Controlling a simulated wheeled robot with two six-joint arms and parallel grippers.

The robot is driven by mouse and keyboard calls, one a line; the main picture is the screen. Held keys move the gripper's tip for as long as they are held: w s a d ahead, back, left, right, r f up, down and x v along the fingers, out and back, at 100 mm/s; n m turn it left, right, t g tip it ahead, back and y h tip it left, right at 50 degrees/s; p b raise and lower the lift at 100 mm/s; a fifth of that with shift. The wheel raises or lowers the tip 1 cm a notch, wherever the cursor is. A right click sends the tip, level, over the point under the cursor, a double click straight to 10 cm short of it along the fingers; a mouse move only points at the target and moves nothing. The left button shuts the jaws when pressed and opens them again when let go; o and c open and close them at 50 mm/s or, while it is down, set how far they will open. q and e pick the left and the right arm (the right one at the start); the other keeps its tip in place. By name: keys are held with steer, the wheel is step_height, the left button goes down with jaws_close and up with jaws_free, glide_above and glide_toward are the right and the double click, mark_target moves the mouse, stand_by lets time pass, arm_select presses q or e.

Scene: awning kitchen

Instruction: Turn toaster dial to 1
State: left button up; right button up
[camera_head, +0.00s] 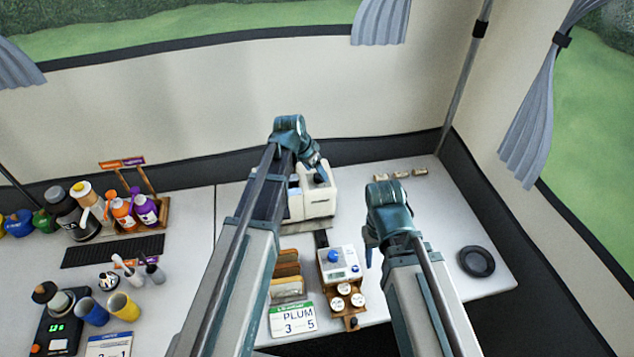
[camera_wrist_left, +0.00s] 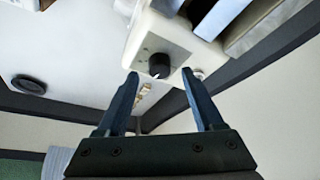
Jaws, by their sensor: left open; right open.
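The cream toaster (camera_head: 320,202) stands on the white counter near the back wall, partly behind my left arm. In the left wrist view, the toaster (camera_wrist_left: 143,35) shows a grey panel with a black round dial (camera_wrist_left: 159,64). A small white mark shows at the dial's edge; I cannot read a number. My left gripper (camera_head: 321,174) is at the toaster. In the left wrist view, its open fingers (camera_wrist_left: 160,75) are on either side of the dial, apart from it. My right gripper (camera_head: 371,252) is open and empty above the counter, right of the white device.
A white device with a blue knob (camera_head: 333,256) stands in front of the toaster, beside a rack of cards (camera_head: 286,280). A black ring (camera_head: 476,261) lies at the right. Bottles and cups fill the left counter. The counter between my right gripper and the ring is clear.

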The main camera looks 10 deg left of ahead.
arm_select(q)
steer(key=shift+b+x, duration=0.6)
steer(key=shift+x, duration=0.5)
steer(key=shift+c, duration=0.3)
jaws_close()
